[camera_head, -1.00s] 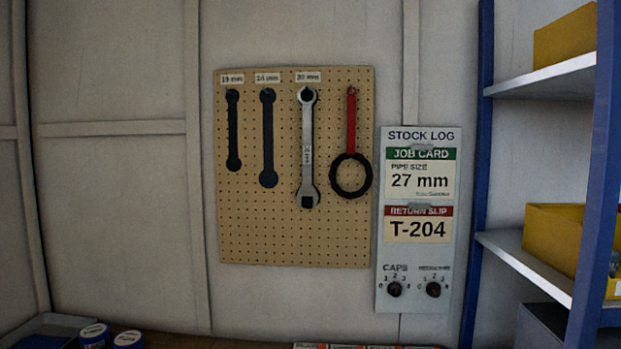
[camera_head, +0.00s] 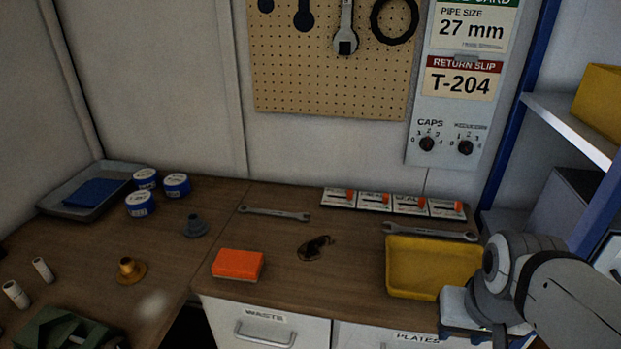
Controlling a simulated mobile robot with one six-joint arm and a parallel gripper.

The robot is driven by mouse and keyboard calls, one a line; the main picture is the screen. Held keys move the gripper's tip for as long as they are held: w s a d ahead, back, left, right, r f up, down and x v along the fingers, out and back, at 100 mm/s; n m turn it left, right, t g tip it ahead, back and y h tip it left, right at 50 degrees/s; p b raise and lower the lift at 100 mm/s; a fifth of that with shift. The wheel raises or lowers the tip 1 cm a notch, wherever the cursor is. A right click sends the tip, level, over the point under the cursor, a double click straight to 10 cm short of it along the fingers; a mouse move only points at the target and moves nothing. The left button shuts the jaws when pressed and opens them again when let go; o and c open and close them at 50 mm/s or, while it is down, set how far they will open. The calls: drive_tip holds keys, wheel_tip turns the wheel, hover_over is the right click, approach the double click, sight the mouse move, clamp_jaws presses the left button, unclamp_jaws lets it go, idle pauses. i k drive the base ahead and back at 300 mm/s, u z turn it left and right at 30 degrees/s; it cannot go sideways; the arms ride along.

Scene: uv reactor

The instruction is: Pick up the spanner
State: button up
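Three silver spanners show. One spanner (camera_head: 275,212) lies flat on the wooden worktop near the back, left of centre. A larger spanner (camera_head: 430,231) lies at the back right, just behind a yellow tray (camera_head: 397,291). A third spanner (camera_head: 346,30) hangs on the pegboard, its upper part cut off by the picture's top edge. Part of my arm shows at the lower right, beside the yellow tray. I cannot make out my gripper's fingers.
An orange block (camera_head: 238,264) and a dark coiled item (camera_head: 316,247) lie mid-worktop. A row of cards with orange parts (camera_head: 393,203) stands behind. Blue-labelled tins (camera_head: 140,203) and a grey tray (camera_head: 62,199) are at left. A blue-framed shelf (camera_head: 522,105) stands at right.

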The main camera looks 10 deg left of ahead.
sight(299, 216)
drive_tip(key=z, duration=0.1)
drive_tip(key=k, duration=1)
drive_tip(key=u, duration=0.85)
drive_tip(key=i, duration=1.35)
drive_tip(key=z, duration=0.3)
